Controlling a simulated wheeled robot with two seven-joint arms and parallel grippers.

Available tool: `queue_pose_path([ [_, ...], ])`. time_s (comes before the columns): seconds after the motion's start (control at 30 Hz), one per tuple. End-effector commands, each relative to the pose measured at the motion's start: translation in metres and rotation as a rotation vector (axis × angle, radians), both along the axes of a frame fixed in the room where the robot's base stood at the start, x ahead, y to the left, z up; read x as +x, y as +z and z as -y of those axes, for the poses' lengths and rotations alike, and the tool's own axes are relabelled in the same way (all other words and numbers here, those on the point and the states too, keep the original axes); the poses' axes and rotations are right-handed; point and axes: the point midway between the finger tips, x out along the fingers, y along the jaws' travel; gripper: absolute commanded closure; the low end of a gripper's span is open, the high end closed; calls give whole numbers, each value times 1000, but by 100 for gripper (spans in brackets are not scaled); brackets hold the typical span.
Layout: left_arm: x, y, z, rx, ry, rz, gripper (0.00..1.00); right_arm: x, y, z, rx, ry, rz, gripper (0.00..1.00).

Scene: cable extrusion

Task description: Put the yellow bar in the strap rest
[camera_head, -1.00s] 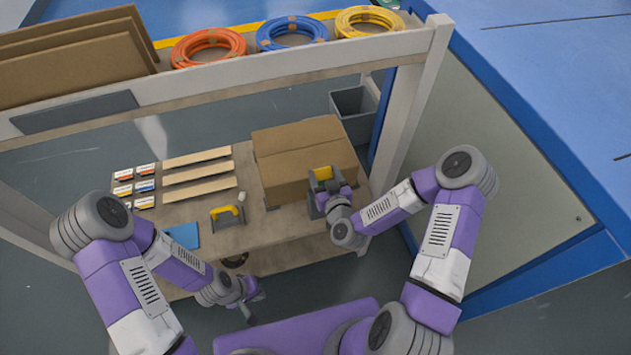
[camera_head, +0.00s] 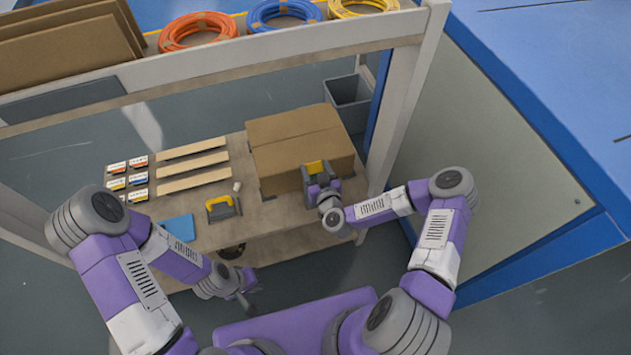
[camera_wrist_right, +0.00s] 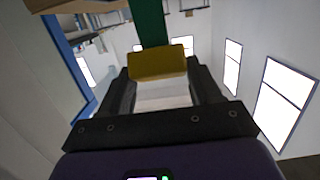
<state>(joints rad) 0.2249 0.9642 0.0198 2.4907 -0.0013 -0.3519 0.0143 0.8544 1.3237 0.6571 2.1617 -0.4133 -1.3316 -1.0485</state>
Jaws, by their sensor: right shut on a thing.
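The yellow bar (camera_head: 314,167) is in my right gripper (camera_head: 318,177), in front of the cardboard box at the right of the bench. In the right wrist view, the yellow bar (camera_wrist_right: 157,62) lies across between the two dark fingers, with a green strip (camera_wrist_right: 148,22) behind it. The right gripper is shut on the bar. My left gripper (camera_head: 246,297) is low, in front of the bench edge, away from the bar; its finger gap is too small to read. I cannot make out which thing is the strap rest.
A cardboard box (camera_head: 298,140) fills the bench's right end. A yellow-handled grey tool (camera_head: 222,207), a blue sheet (camera_head: 178,227), wooden strips (camera_head: 193,167) and several small labelled boxes (camera_head: 138,177) lie to its left. A shelf beam (camera_head: 230,58) crosses above. A grey bin (camera_head: 348,98) stands behind.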

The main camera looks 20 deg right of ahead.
Motion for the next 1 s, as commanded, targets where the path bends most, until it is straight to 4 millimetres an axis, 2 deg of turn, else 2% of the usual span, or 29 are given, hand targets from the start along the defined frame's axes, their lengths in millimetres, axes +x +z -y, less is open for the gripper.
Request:
queue_pose_path([
  [0.03, 0, -4, 0, 0, 0, 0, 100, 0, -7, 0, 1, -1, 0, 72],
  [0.17, 0, -6, 0, 0, 0, 0, 100, 0, -15, 0, 1, 0, 1, 72],
  [0.43, 0, -18, 0, 0, 0, 0, 100, 0, -54, 0, 0, 0, -1, 72],
  [0.87, 0, -21, 0, 0, 0, 0, 100, 0, -59, -1, -2, 2, 1, 72],
  [0.9, 0, -20, 0, 0, 0, 0, 100, 0, -59, 0, -1, 1, 1, 31],
  [1.0, 0, -19, 0, 0, 0, 0, 100, 0, -58, 0, -1, 1, 1, 15],
])
